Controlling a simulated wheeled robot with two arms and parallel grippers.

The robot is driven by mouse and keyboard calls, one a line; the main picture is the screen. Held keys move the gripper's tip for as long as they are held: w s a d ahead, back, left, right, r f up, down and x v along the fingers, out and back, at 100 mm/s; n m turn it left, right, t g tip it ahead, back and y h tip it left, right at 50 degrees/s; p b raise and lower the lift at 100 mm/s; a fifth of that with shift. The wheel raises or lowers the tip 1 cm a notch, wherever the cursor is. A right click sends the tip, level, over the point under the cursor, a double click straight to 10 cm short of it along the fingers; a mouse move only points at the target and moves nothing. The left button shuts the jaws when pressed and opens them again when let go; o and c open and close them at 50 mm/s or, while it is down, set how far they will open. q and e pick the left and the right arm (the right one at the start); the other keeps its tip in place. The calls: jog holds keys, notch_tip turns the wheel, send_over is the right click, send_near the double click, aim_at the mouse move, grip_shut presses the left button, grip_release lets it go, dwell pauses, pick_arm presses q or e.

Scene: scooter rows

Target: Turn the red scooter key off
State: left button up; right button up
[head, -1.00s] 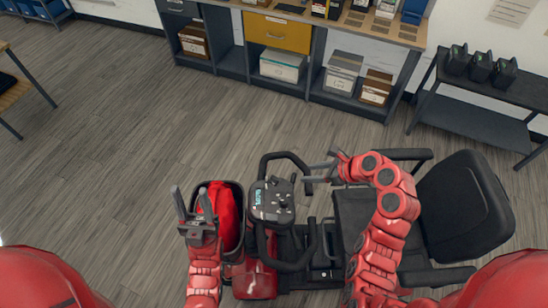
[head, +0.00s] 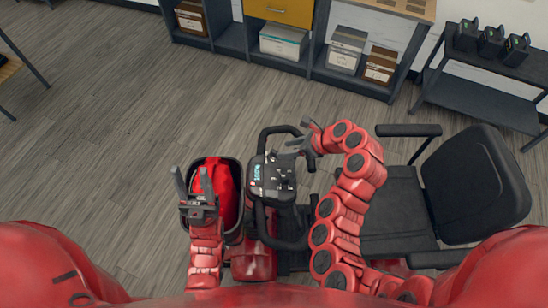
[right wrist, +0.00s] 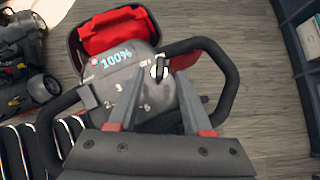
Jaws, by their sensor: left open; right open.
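The red scooter (head: 255,262) stands in front of me, with a dark control console (head: 270,178) between its black handlebars. In the right wrist view the console display (right wrist: 115,57) is lit and reads 100%. The key (right wrist: 159,68), a small dark and light knob, sits on the console by the ON/OFF marking. My right gripper (right wrist: 160,74) is open, its two fingertips on either side of the key in that view; I cannot tell whether they touch it. In the head view my right gripper (head: 294,148) is at the console's right edge. My left gripper (head: 191,172) is open and empty, near the basket.
The black seat (head: 475,180) is at the right. Shelves with boxes (head: 283,43) and a dark bench with several chargers (head: 490,42) stand at the back.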

aim_at(275, 151)
jog(key=p+x, duration=0.2)
jog(key=x, duration=0.3)
jog(key=shift+w+a+f, duration=0.1)
jog(key=shift+w+a, duration=0.1)
jog(key=shift+w+a+f+p, duration=0.1)
jog(key=shift+a+f+p, duration=0.2)
jog(key=shift+f+p, duration=0.05)
jog(key=shift+w+a+f, duration=0.1)
jog(key=shift+f, duration=0.15)
grip_shut()
